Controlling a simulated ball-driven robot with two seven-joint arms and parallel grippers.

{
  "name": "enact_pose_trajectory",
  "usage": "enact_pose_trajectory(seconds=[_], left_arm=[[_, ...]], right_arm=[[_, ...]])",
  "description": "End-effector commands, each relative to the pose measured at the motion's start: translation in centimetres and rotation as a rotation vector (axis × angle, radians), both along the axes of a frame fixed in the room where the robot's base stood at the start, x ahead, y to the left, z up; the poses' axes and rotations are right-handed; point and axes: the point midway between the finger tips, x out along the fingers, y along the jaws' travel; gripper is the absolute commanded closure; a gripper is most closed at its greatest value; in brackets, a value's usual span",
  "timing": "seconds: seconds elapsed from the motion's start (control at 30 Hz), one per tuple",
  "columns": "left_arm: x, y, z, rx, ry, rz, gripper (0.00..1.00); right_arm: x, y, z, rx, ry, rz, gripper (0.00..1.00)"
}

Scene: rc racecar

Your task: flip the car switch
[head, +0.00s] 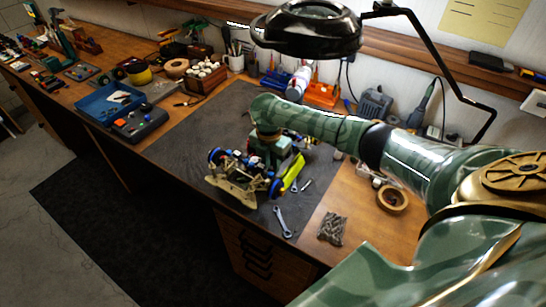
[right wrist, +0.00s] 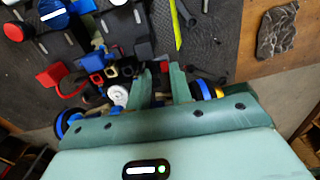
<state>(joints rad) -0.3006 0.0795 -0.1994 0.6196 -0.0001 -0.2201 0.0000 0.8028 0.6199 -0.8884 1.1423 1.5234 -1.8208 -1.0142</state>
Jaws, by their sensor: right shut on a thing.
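The RC car (head: 234,187) stands on the dark mat in the head view, with a tan front plate, blue-rimmed wheels and a yellow-green strip beside it. My right gripper (head: 272,150) is down over the rear of the car, and its fingertips are hidden in the head view. In the right wrist view my right gripper (right wrist: 161,74) has its two green fingers close together among the car's parts, shut on a part of it. Red and black blocks, a white round part and wheels show around them. I cannot make out the switch. My left gripper is not in view.
The dark mat (head: 190,140) has free room left of the car. A blue tray (head: 100,107) stands left. A magnifier lamp (head: 312,28) hangs above.

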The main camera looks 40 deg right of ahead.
Motion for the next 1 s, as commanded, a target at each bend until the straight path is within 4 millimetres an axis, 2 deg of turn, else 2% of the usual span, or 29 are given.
enact_pose_trajectory(seconds=[0.27, 0.3, 0.63, 1.0], left_arm=[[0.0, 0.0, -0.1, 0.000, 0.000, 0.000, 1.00], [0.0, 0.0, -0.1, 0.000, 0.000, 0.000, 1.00], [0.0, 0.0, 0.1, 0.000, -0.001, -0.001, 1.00], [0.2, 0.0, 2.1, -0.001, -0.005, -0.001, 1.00]], right_arm=[[0.0, 0.0, -0.1, -0.001, 0.001, 0.002, 1.00], [0.0, 0.0, -0.1, -0.001, 0.001, 0.002, 0.69], [0.1, 0.0, 0.4, -0.001, -0.001, 0.001, 0.69], [0.5, 0.1, 6.6, -0.001, -0.002, 0.002, 0.69]])
